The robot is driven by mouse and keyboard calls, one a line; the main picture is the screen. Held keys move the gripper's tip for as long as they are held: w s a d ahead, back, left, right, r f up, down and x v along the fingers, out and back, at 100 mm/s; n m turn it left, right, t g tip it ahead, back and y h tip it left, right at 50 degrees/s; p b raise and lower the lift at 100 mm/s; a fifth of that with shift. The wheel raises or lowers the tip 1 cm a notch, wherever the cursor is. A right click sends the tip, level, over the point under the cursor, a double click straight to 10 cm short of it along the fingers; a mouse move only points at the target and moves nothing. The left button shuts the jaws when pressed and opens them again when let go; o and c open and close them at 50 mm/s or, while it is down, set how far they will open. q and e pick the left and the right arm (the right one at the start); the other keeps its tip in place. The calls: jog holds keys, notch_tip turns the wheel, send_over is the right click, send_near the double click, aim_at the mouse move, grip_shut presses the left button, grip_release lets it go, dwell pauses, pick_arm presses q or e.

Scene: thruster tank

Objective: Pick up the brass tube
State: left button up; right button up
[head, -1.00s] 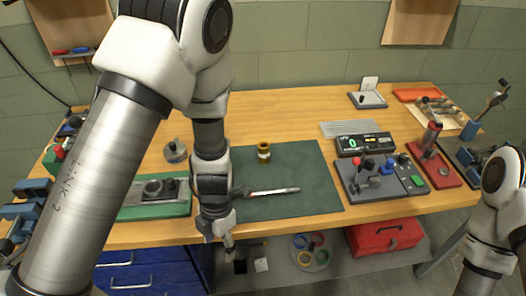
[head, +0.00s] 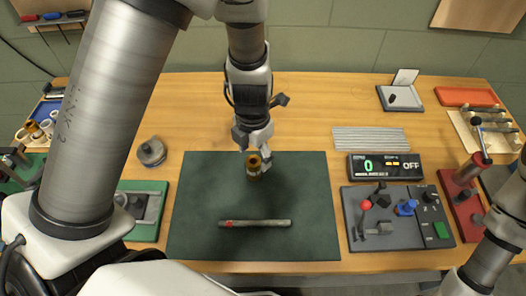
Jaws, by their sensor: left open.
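The brass tube (head: 254,173) is a short, upright golden cylinder with a dark open top. It stands on the green mat (head: 205,195), near the mat's back edge. My left gripper (head: 256,152) points down from above and behind it. The jaws are open, with one fingertip close to the right side of the tube's top. The other finger is partly hidden, and I cannot tell whether the tube is between them or touched. My right gripper is not in view.
A grey rod with a red mark (head: 255,223) lies on the front of the mat. A control panel (head: 385,243) and a digital readout (head: 385,166) stand to the right. A round metal piece (head: 151,152) and a green tray (head: 162,189) are left. Bare wood lies behind the mat.

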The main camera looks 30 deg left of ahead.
aim_at(254, 169)
pick_arm(q)
jog(key=shift+s+f, duration=0.35)
jog(key=shift+f, duration=0.2)
jog(key=shift+s+f, duration=0.3)
jog(key=shift+f, duration=0.2)
jog(key=f+b, duration=0.1)
jog(key=f, duration=0.1)
jog(key=w+f, duration=0.1)
jog(key=f, duration=0.2)
jog(key=shift+w+a+f+b, duration=0.1)
jog(key=shift+w+a+b, duration=0.1)
jog(key=shift+b, duration=0.2)
jog(key=shift+s, duration=0.2)
jog(key=shift+s+r, duration=0.1)
jog(key=shift+r, duration=0.1)
jog(key=c, duration=0.5)
grip_shut()
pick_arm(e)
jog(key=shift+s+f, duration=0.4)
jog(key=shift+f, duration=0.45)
